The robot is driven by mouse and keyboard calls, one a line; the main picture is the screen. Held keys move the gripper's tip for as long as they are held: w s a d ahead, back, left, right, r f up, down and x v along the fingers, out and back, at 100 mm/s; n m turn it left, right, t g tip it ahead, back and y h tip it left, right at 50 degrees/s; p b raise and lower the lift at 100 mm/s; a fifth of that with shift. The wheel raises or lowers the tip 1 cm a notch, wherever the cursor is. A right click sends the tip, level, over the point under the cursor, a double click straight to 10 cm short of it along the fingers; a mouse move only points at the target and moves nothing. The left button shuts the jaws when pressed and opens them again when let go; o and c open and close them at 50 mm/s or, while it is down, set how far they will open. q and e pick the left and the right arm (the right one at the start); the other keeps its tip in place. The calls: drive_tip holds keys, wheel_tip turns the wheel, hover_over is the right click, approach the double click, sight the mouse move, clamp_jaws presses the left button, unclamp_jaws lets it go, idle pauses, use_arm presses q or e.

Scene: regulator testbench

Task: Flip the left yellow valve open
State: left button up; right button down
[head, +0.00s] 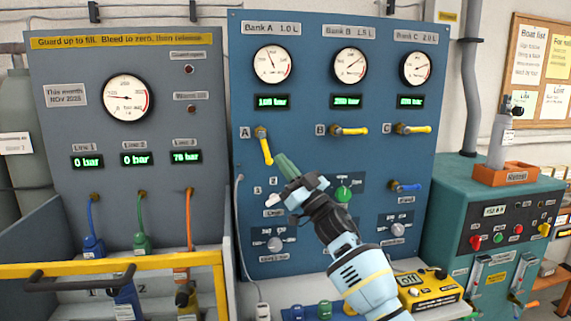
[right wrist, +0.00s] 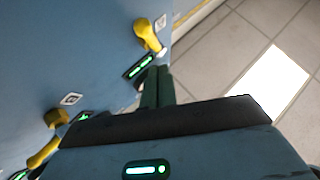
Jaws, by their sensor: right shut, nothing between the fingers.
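The left yellow valve (head: 265,150), marked A, is on the blue panel under the first gauge. Its handle hangs down, tilted slightly right. The middle valve B (head: 350,131) and right valve C (head: 414,129) have yellow handles lying sideways. My right gripper (head: 282,163) is shut and empty, its green fingertips just right of and below valve A's handle end; I cannot tell whether they touch. In the right wrist view the shut fingers (right wrist: 158,87) point toward a yellow handle (right wrist: 147,36), which looks like valve A, near the panel edge. My left gripper is out of view.
A blue-handled valve (head: 405,187) and a green knob (head: 343,194) sit lower on the panel. A grey panel (head: 55,110) with a gauge and hoses stands left, behind a yellow guard bar (head: 120,264). A teal console (head: 480,215) stands right.

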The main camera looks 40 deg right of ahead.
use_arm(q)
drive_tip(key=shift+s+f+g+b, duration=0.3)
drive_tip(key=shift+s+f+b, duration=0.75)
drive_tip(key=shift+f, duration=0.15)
use_arm(e)
drive_tip(key=v, duration=1)
drive_tip(key=shift+s+d+r, duration=0.2)
drive_tip(key=shift+s+r, duration=0.05)
drive_tip(key=shift+s, duration=0.15)
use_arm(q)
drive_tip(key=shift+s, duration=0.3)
